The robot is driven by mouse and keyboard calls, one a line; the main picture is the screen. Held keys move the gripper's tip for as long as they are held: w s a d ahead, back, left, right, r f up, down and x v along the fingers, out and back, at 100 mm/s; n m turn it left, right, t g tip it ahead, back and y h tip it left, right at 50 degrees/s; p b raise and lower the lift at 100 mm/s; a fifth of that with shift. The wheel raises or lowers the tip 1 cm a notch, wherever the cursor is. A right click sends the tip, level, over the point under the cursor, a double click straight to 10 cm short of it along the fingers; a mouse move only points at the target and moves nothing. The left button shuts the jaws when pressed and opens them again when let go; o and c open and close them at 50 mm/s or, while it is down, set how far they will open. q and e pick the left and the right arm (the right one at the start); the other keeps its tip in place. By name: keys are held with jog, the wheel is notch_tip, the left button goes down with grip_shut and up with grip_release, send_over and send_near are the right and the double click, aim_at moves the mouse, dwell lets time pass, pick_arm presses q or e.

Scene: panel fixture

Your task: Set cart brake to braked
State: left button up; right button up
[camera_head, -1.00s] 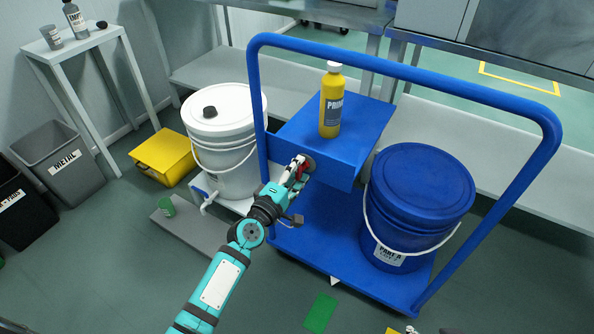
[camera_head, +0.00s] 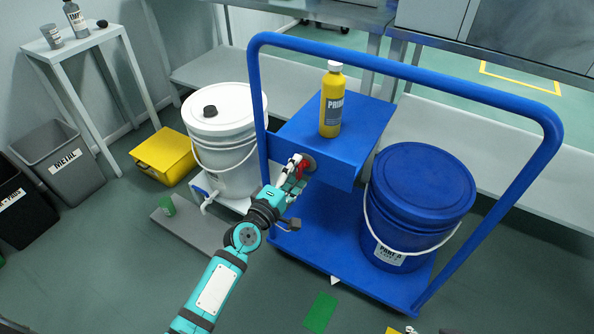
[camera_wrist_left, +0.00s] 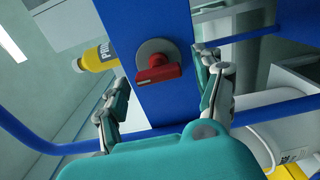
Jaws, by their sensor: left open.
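The blue cart (camera_head: 335,225) stands in the middle of the head view with a tall blue handle frame. Its brake is a red knob (camera_wrist_left: 158,68) on a round grey plate (camera_wrist_left: 157,50), fixed to the blue panel (camera_wrist_left: 165,100) under the cart's upper shelf. In the head view the red knob (camera_head: 301,172) is partly hidden by my gripper. My left gripper (camera_head: 295,170) is open at the knob. In the left wrist view its fingers (camera_wrist_left: 160,85) stand apart on either side, with the knob beyond and between them, apparently untouched. My right gripper is not in view.
A yellow bottle (camera_head: 331,100) stands on the cart's upper shelf. A blue bucket (camera_head: 415,205) sits on the cart's deck. A white bucket (camera_head: 225,140) stands left of the cart. The handle frame (camera_head: 262,110) rises close beside my gripper.

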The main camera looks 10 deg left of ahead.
pick_arm(q)
jog(key=v, duration=1.1)
jog(key=shift+w, duration=0.1)
